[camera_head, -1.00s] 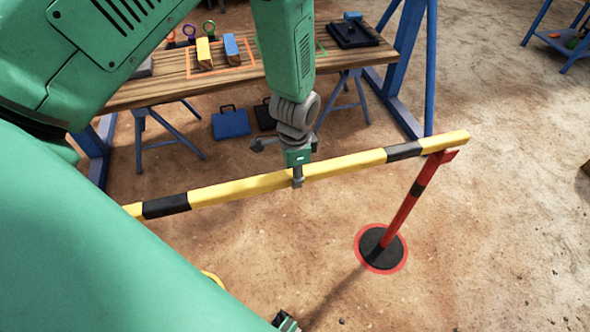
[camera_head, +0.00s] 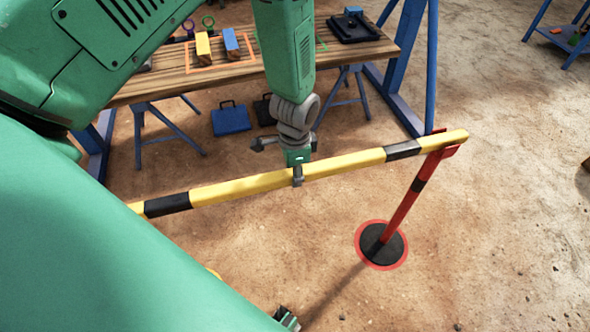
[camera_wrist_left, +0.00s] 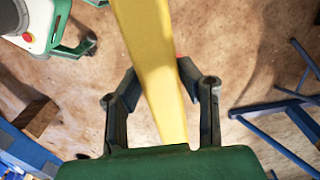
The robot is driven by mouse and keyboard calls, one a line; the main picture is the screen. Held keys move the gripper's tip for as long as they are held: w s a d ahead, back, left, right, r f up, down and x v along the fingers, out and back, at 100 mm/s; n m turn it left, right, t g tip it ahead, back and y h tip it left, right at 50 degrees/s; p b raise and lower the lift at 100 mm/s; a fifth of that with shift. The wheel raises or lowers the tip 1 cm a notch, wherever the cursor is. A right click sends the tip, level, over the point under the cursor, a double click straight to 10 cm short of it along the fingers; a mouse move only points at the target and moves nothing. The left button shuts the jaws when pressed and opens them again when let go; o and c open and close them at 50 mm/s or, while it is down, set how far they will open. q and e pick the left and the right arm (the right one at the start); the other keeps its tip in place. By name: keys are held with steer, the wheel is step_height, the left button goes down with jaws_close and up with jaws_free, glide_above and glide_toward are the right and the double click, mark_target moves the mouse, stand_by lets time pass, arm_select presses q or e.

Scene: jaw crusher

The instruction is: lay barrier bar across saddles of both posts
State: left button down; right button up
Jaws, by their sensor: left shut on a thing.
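The yellow-and-black barrier bar (camera_head: 345,163) runs across the head view, rising to the right. My left gripper (camera_head: 298,176) is shut on its yellow middle; in the left wrist view the fingers (camera_wrist_left: 163,95) stand on both sides of the bar (camera_wrist_left: 150,60). Near its right end the bar lies at the saddle (camera_head: 449,151) of a red post (camera_head: 405,205), with red lips showing behind and in front of it. Whether it rests on the saddle floor is unclear. My green arm hides the bar's left end and the other post. My right gripper cannot be made out surely.
Behind the bar stands a wooden workbench (camera_head: 165,88) with blocks and a black tray (camera_head: 353,28). A blue case (camera_head: 231,118) lies on the ground below it. The post's round black base (camera_head: 381,245) stands on open dirt, with free ground to the right.

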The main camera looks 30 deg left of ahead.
arm_select(q)
steer(key=shift+f, duration=0.25)
stand_by(0.5)
steer(key=c, duration=1)
jaws_free()
steer(key=shift+d+r+p, duration=0.1)
steer(key=shift+r+p, duration=4.7)
steer(key=shift+r, duration=0.75)
step_height(320, 180, up, 6)
steer(key=p, duration=0.5)
steer(key=shift+f, duration=0.15)
